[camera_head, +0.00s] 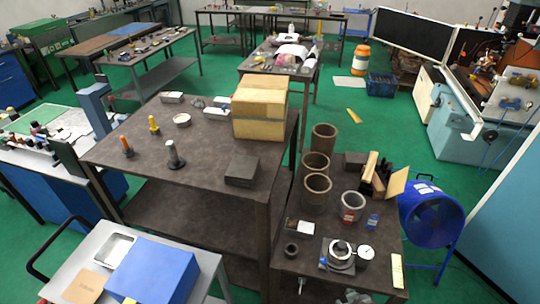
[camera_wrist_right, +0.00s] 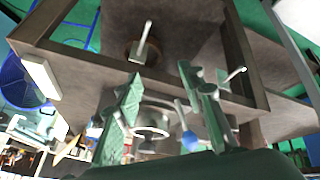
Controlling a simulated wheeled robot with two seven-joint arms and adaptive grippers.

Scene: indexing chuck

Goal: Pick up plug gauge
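I cannot tell for certain which item is the plug gauge. In the head view a small blue and red piece (camera_head: 373,221) stands on the right-hand bench, beside a grey ring-shaped cup (camera_head: 352,206). Upright pegs stand on the left-hand table: a grey one (camera_head: 174,156), an orange one (camera_head: 126,147) and a yellow one (camera_head: 154,126). My right gripper (camera_wrist_right: 165,95) shows in the right wrist view with its green fingers apart. A metal ring (camera_wrist_right: 153,120) and a blue rounded piece (camera_wrist_right: 190,140) show between or beyond them; contact cannot be told. My left gripper is not in view.
The right-hand bench also holds brown cylinders (camera_head: 317,190), a round chuck fixture (camera_head: 340,255) with a dial indicator (camera_head: 365,252), and a dark ring (camera_head: 291,250). A yellow box (camera_head: 260,107) is on the left-hand table.

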